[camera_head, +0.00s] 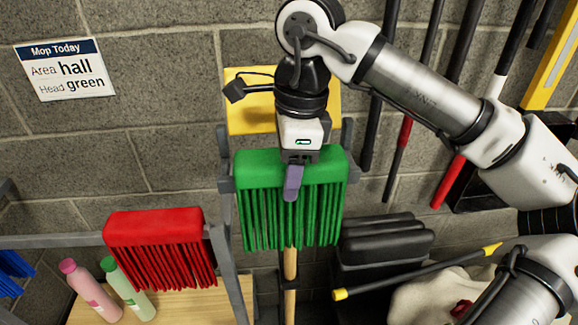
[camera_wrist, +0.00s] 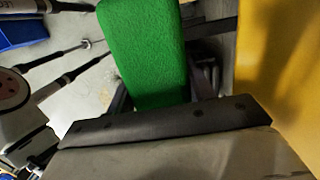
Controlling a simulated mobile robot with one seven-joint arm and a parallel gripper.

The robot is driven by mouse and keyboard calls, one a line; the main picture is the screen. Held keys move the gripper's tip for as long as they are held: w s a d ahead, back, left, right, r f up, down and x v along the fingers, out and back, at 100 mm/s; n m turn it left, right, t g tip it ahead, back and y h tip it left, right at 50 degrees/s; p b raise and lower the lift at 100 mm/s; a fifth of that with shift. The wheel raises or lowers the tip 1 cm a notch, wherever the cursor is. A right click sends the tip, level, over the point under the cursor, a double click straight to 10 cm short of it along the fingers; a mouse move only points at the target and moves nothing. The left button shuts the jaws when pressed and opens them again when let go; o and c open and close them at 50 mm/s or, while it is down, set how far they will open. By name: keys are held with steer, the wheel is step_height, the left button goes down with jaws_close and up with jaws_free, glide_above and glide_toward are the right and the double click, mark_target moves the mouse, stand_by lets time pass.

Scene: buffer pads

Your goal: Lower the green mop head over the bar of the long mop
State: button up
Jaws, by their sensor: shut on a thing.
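The green mop head (camera_head: 290,165), a green block with long hanging strands, is upright in the middle of the head view. It also fills the upper middle of the wrist view (camera_wrist: 145,50). My gripper (camera_head: 293,180) comes down from above and is shut on the green mop head at its front middle. A wooden handle (camera_head: 290,272) runs down directly below the strands. The bar at its top is hidden behind the mop head, so I cannot tell whether the head touches it or sits over it. Grey uprights (camera_head: 225,165) stand at both sides.
A yellow panel (camera_head: 245,103) is close behind my gripper. A red mop head (camera_head: 155,225) hangs on the grey rail at left, with bottles (camera_head: 90,290) below. A dark stack (camera_head: 385,245) is at right. A wall sign (camera_head: 66,69) reads "Area hall, Head green".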

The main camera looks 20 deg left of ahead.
steer(key=shift+f+b, duration=0.4)
stand_by(0.3)
steer(key=o, duration=1.2)
steer(key=r, duration=0.4)
steer(key=d+r, duration=0.1)
steer(key=r, duration=0.8)
steer(key=shift+w+d+r, duration=0.25)
steer(key=shift+w+r, duration=0.05)
steer(key=shift+r, duration=0.05)
